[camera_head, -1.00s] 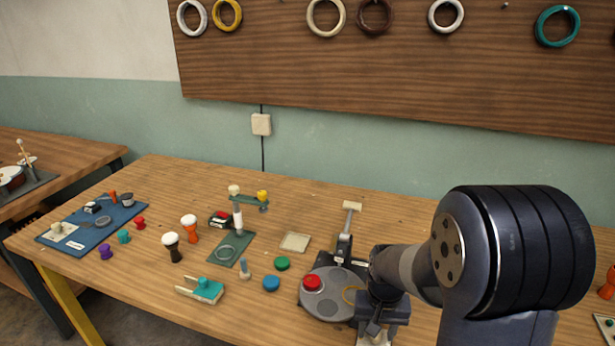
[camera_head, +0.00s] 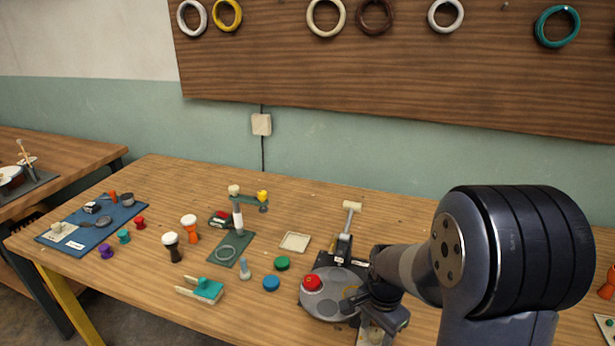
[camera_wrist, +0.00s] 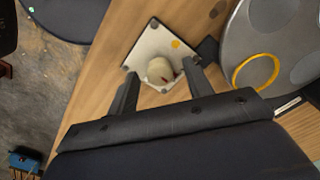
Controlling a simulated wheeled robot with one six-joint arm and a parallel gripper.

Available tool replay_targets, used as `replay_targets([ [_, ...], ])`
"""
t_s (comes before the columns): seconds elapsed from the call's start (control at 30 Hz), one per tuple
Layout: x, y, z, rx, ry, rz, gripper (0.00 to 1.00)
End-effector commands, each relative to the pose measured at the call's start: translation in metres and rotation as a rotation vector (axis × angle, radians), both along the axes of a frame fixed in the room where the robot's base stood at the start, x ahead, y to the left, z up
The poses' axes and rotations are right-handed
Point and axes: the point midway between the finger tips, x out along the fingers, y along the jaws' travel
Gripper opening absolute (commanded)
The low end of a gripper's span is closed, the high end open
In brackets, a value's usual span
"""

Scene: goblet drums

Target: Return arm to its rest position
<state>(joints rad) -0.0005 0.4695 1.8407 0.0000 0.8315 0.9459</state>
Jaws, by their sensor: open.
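My gripper (camera_wrist: 160,90) is open in the wrist view, its two dark fingers spread and apart. A white plate with a pale round knob (camera_wrist: 160,70) and a yellow dot shows between and beyond the fingertips; I cannot tell how far below it is. In the head view my gripper (camera_head: 378,330) is at the lower right of centre, over the table's front part, partly hidden by my own wrist. My arm comes in from the right.
A grey round turntable (camera_head: 322,303) with a red knob stands just left of my gripper. A lever press (camera_head: 345,240) is behind it. Blue (camera_head: 271,283) and green (camera_head: 282,263) discs lie farther left. Small goblet drums (camera_head: 172,247) stand at the left. The table's front edge is close.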

Motion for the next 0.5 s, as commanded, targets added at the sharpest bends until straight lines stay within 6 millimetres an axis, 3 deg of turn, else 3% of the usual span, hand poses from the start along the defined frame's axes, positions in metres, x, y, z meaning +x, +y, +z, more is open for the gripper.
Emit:
replay_targets([
  [0.2, 0.0, 0.0, 0.0, 0.0, 0.0, -0.149, 0.49],
  [0.5, 0.0, 0.0, 0.022, 0.0, -0.001, -0.152, 0.49],
])
